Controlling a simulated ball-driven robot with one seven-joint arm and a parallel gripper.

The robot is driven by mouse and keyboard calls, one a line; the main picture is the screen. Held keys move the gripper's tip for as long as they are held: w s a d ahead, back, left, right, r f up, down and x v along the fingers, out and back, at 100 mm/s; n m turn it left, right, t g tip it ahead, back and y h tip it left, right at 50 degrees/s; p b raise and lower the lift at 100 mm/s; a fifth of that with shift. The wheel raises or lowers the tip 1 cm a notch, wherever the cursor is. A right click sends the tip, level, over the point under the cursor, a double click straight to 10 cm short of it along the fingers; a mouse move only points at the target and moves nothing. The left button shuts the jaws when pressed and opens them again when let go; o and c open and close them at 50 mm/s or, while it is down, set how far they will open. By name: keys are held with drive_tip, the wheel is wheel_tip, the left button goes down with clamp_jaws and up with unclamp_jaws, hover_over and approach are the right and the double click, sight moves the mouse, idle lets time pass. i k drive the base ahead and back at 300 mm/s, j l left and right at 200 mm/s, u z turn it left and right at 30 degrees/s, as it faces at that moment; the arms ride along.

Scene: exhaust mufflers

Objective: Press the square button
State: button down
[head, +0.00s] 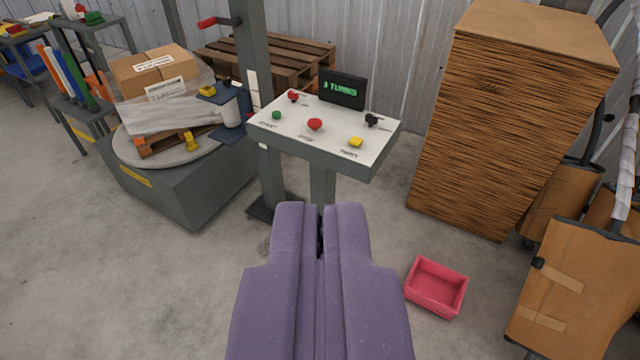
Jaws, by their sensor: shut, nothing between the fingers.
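A control panel (335,142) with a pale sloping top stands ahead on a grey post. A yellow button (356,142) near its front right corner looks squarish. A red round-topped button (315,124) sits in the middle of the panel, and a small green button (276,115) at its left. A red knob (293,96) and a black knob (371,119) are at the back. My purple gripper (320,208) is shut and empty. Its tips appear in front of and below the panel, apart from the buttons.
A dark display (343,91) with green text stands behind the panel. A turntable (180,150) with a loaded pallet is at the left. A tall brown stack (510,120) stands at the right. A pink bin (436,287) lies on the floor at the right.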

sight(355, 141)
drive_tip(key=i+z, duration=0.1)
drive_tip(key=i, duration=0.55)
drive_tip(key=i+j+z, duration=0.1)
drive_tip(key=i, duration=0.55)
drive_tip(key=i+j+z, duration=0.1)
drive_tip(key=i, duration=0.55)
drive_tip(key=i+j+z, duration=0.1)
drive_tip(key=i, duration=0.5)
